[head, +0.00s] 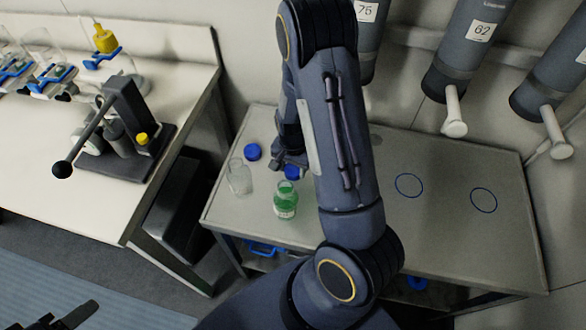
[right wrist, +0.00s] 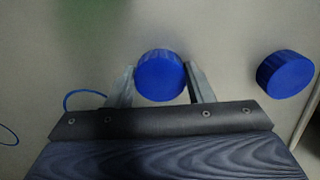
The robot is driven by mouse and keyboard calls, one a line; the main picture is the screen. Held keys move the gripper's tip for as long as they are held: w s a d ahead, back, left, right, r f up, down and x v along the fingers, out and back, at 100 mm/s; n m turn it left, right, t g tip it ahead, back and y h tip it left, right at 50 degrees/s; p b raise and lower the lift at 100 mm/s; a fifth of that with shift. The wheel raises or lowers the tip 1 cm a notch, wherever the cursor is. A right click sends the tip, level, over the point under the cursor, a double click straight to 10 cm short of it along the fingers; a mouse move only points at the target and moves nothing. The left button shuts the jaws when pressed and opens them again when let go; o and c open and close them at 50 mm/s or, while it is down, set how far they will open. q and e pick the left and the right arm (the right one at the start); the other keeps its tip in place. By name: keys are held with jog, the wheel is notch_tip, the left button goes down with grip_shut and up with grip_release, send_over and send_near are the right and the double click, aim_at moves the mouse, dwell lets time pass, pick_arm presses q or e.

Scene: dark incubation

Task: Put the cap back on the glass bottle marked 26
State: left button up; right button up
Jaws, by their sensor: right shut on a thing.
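My right gripper (head: 290,168) is shut on a blue cap (head: 292,172), near the back left of the grey table. In the right wrist view the held cap (right wrist: 160,76) sits between the two fingertips (right wrist: 160,84). A second blue cap (head: 252,152) lies on the table to the left; it also shows in the right wrist view (right wrist: 285,74). A bottle with green contents (head: 286,200) stands uncapped in front of the gripper. A clear, empty-looking glass bottle (head: 239,178) stands uncapped to its left. Bottle markings are too small to read. My left gripper (head: 78,316) shows only partly at bottom left.
Grey cylinders marked 62 (head: 480,32) and 75 (head: 366,11) hang over the back. Blue rings (head: 408,185) mark the table's clear right side. A white bench (head: 60,190) at left carries a lever device (head: 125,140) and glassware.

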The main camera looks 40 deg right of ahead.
aim_at(293, 170)
notch_tip(293, 170, up, 10)
jog(key=shift+p, duration=0.4)
